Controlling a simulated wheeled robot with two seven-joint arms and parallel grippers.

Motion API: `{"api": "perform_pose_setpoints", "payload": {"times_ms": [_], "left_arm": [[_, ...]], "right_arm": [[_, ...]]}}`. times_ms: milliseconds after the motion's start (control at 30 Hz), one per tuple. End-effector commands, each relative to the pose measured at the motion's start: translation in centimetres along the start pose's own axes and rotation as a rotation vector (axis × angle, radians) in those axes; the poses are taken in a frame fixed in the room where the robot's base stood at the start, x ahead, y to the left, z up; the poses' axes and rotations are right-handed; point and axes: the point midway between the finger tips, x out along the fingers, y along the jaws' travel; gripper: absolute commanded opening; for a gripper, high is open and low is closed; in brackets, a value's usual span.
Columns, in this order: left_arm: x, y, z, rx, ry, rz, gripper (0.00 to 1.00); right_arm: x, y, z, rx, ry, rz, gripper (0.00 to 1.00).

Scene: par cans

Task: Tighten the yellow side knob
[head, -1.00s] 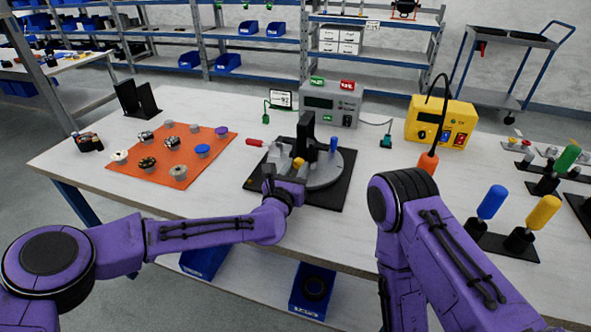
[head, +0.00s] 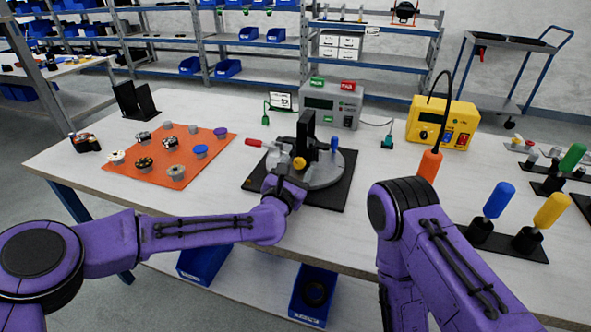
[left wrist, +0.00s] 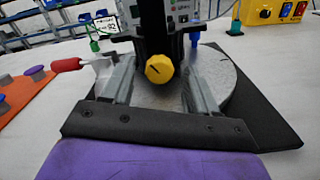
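The yellow side knob (head: 299,164) sits on the near side of a black upright post on a round grey turntable fixture. In the left wrist view the knob (left wrist: 159,69) faces me, with a dark mark on its face. My left gripper (head: 286,180) is just in front of the fixture on its near side. In the left wrist view its two grey fingers are spread, one on each side of the knob, with clear gaps. Nothing is held. My right arm shows at the right, but its gripper is out of view.
The fixture has a black base plate (head: 335,196), a red-tipped handle (head: 256,142) at its left and a blue knob (head: 334,144) at its right. An orange mat (head: 140,180) with several knobs lies left. A grey instrument (head: 333,103) and a yellow box (head: 450,122) stand behind.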

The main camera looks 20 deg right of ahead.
Motion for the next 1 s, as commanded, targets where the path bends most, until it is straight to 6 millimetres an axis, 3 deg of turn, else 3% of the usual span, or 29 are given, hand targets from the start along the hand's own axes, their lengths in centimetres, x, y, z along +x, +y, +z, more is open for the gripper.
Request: {"api": "perform_pose_setpoints", "payload": {"times_ms": [167, 500, 600, 1000], "left_arm": [[-1.1, 0.0, -0.1, 0.0, 0.0, -0.001, 0.59], [-8.5, 0.0, -0.1, -0.001, 0.001, 0.0, 0.59], [-9.9, 0.0, -0.1, 0.0, 0.0, 0.0, 0.59], [-10.6, 0.0, 0.0, 0.0, 0.0, 0.0, 0.59]], "right_arm": [[0.1, 0.0, 0.1, 0.0, 0.0, 0.0, 0.59], [0.8, -0.1, 0.3, 0.0, 0.0, 0.0, 0.59], [0.9, -0.1, 0.4, 0.0, 0.0, 0.0, 0.59], [0.9, -0.1, 0.4, 0.0, 0.0, 0.0, 0.59]]}}
